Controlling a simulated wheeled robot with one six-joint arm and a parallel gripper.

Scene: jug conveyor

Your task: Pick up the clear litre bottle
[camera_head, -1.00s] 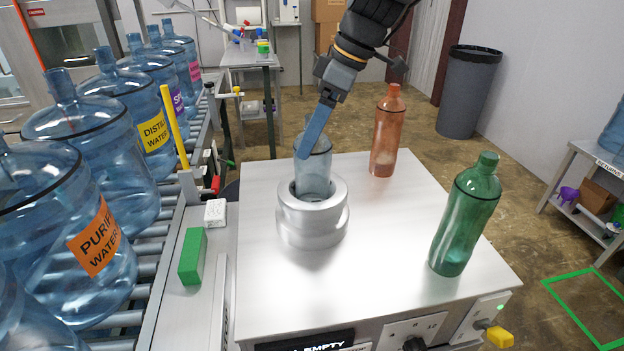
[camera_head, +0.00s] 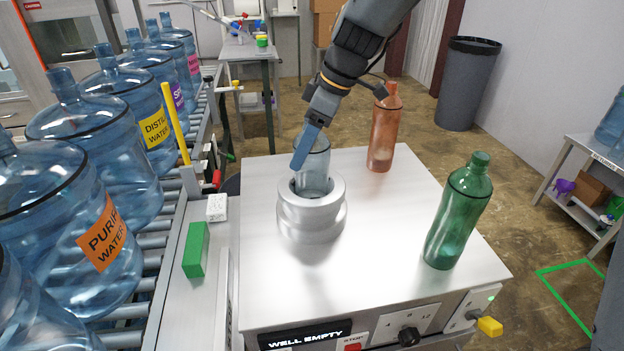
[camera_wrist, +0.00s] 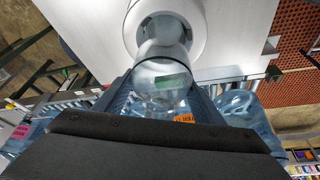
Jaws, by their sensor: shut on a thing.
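The clear litre bottle (camera_head: 314,172) stands upright with its lower part inside the round metal well (camera_head: 312,212) on the steel-topped machine. My gripper (camera_head: 306,148) is at the bottle's upper part, coming from above, with a blue finger along its near left side. In the wrist view the bottle (camera_wrist: 162,75) lies between the two blue fingers of my gripper (camera_wrist: 160,100), which are shut on it. The well's ring (camera_wrist: 165,22) shows beyond it. The bottle's base is hidden in the well.
An orange bottle (camera_head: 384,130) stands at the back and a green bottle (camera_head: 459,215) at the right of the machine top. Large blue water jugs (camera_head: 95,235) line the roller conveyor at left. A green block (camera_head: 196,250) lies beside it. The front of the top is clear.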

